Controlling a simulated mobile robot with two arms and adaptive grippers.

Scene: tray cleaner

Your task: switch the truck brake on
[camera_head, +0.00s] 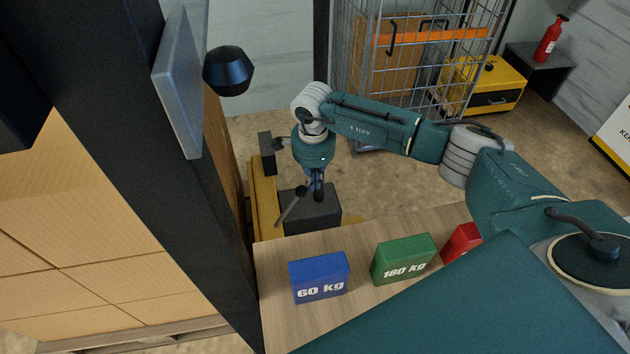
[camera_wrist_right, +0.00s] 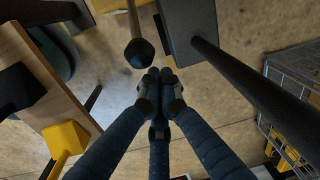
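A thin grey lever with a dark ball knob (camera_head: 298,192) stands tilted by a dark grey block (camera_head: 318,212) on a yellow truck part (camera_head: 263,207). I take this lever to be the truck brake. In the right wrist view its dark knob (camera_wrist_right: 139,54) is just above and left of my fingertips. My right gripper (camera_head: 318,192) points down beside the knob, to its right. In the wrist view its fingertips (camera_wrist_right: 160,77) are drawn together with nothing visible between them. A small gap seems to separate them from the knob. My left gripper is out of view.
A wooden board bears a blue 60 kg block (camera_head: 320,277), a green 180 kg block (camera_head: 403,260) and a red block (camera_head: 461,243). A dark upright with a large black knob (camera_head: 228,70) stands left. A wire cage (camera_head: 480,75) stands behind my right arm.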

